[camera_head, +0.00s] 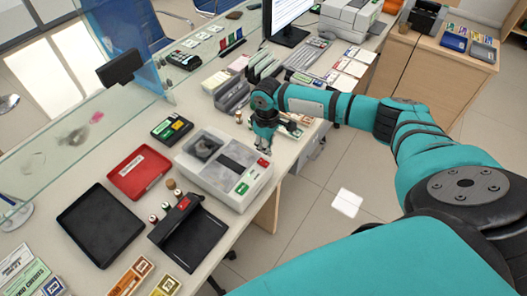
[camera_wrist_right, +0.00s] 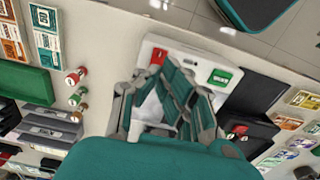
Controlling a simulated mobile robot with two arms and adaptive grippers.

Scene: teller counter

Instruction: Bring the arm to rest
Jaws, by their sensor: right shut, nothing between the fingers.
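My right arm reaches in from the right over the teller counter (camera_head: 285,165). My right gripper (camera_head: 264,148) points down, shut and empty, over or just beside the back right end of a pale grey desktop machine (camera_head: 232,190) with a green label. I cannot tell the exact gap between the fingertips and the machine. In the right wrist view the fingers (camera_wrist_right: 168,88) are in front of the same pale machine (camera_wrist_right: 147,48). My left gripper is not in view.
A black tray (camera_head: 101,224), a red tray (camera_head: 139,172) and a black open holder (camera_head: 190,232) lie nearby. A grey file sorter (camera_head: 232,96) stands behind the gripper, with a monitor (camera_head: 288,18) farther back. A glass screen (camera_head: 85,145) runs along the left. Open floor (camera_head: 325,170) lies right of the counter.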

